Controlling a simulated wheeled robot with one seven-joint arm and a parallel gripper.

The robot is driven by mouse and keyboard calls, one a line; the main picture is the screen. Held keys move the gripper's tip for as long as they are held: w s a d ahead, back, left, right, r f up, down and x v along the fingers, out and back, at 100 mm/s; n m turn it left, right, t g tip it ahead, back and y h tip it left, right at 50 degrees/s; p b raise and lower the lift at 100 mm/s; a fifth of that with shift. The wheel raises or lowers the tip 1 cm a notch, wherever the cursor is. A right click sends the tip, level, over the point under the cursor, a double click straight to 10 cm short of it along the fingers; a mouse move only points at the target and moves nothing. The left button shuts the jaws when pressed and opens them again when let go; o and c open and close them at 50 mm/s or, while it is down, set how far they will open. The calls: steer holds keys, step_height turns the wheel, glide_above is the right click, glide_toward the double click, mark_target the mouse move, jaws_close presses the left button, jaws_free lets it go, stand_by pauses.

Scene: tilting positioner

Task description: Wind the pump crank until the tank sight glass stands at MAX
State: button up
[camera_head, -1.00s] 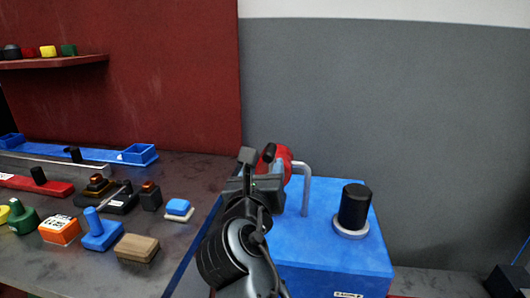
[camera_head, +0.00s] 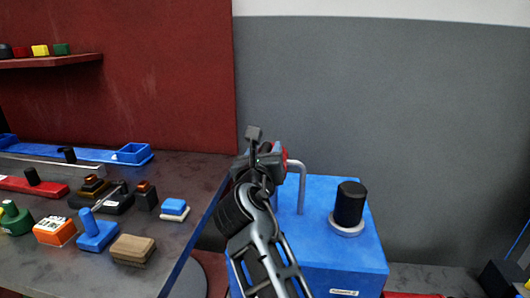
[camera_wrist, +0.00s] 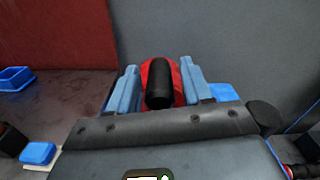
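The pump crank is a red wheel (camera_head: 285,156) with a black handle, on the blue tank box (camera_head: 335,263). In the head view my gripper covers most of the crank. In the wrist view the black handle (camera_wrist: 159,84) points toward me, with the red wheel (camera_wrist: 176,80) behind it. My gripper (camera_wrist: 160,82) is open, its two blue fingers on either side of the handle with visible gaps. I cannot tell how deep the handle lies between them. No sight glass or MAX mark can be made out.
A grey bent pipe (camera_head: 302,183) and a black cylinder on a pale ring (camera_head: 350,205) stand on the blue box. The dark bench (camera_head: 185,240) at left holds several coloured parts, including a blue block (camera_head: 174,206). A shelf (camera_head: 60,61) hangs above it.

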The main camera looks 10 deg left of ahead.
jaws_close()
stand_by(0.3)
steer(key=shift+d, duration=0.1)
